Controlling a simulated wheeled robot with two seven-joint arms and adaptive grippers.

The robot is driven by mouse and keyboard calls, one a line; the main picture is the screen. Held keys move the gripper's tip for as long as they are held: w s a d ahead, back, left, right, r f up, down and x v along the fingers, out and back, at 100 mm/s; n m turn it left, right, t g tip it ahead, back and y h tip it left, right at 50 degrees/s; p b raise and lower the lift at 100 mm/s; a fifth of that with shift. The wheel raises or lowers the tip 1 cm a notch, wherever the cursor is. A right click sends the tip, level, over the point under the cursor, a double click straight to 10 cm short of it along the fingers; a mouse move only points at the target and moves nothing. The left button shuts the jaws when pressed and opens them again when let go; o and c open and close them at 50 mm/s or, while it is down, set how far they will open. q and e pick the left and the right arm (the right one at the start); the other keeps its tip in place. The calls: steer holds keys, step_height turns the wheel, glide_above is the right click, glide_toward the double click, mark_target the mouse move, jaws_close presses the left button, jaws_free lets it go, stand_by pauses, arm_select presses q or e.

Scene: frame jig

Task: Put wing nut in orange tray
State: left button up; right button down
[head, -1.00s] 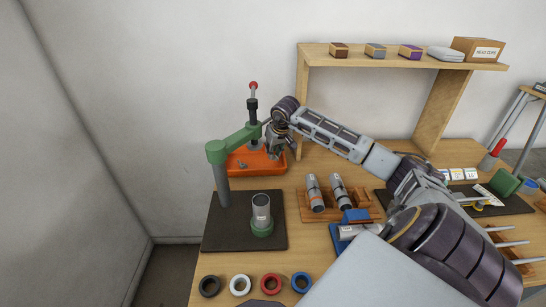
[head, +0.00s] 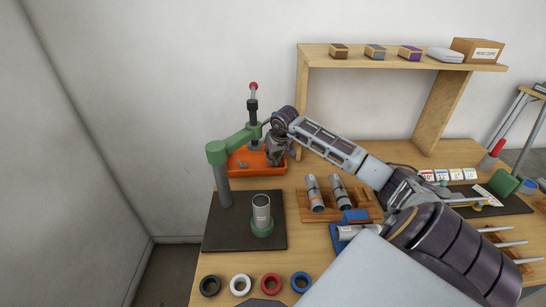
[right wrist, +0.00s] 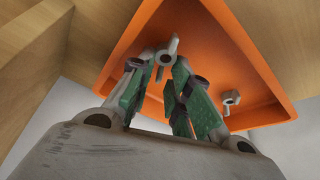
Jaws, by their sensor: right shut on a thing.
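The orange tray (head: 258,169) stands at the back left of the bench, behind the green-armed jig. My right gripper (head: 276,160) is down at the tray's right part. In the right wrist view, my right gripper (right wrist: 164,72) is shut on a grey wing nut (right wrist: 166,52), which is between its fingertips and over the orange tray (right wrist: 220,65). I cannot tell whether the held nut touches the tray floor. Another grey wing nut (right wrist: 230,100) lies in the tray, apart from the gripper. The held nut is hidden in the head view. My left gripper is not in view.
The green jig arm (head: 238,143) with its red-topped lever (head: 253,90) rises just left of my gripper. A grey cylinder (head: 261,212) stands on the dark mat (head: 224,237). Two cylinders rest in a wooden rack (head: 352,209). Several coloured rings lie at the front.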

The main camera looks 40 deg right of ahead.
mark_target(275, 163)
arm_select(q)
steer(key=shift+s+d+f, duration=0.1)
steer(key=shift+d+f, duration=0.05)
arm_select(e)
steer(key=shift+f, duration=0.2)
steer(key=c, duration=1.6)
jaws_free()
steer(key=shift+r, duration=0.1)
steer(key=shift+v, duration=2.5)
steer(key=shift+s+a+b, duration=0.15)
steer(key=shift+s+b, duration=0.1)
steer(key=shift+s, duration=0.35)
steer(key=shift+s+a+b, duration=0.15)
steer(key=shift+s+b, duration=0.1)
steer(key=shift+s, duration=0.75)
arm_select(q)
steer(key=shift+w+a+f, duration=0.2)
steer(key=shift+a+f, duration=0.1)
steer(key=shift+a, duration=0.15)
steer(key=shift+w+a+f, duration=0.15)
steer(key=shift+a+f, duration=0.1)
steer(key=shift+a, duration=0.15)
arm_select(e)
steer(key=shift+s+a, duration=0.1)
steer(key=shift+s, duration=0.3)
arm_select(q)
steer(key=shift+b, duration=0.3)
arm_select(e)
steer(key=shift+s+a, duration=0.1)
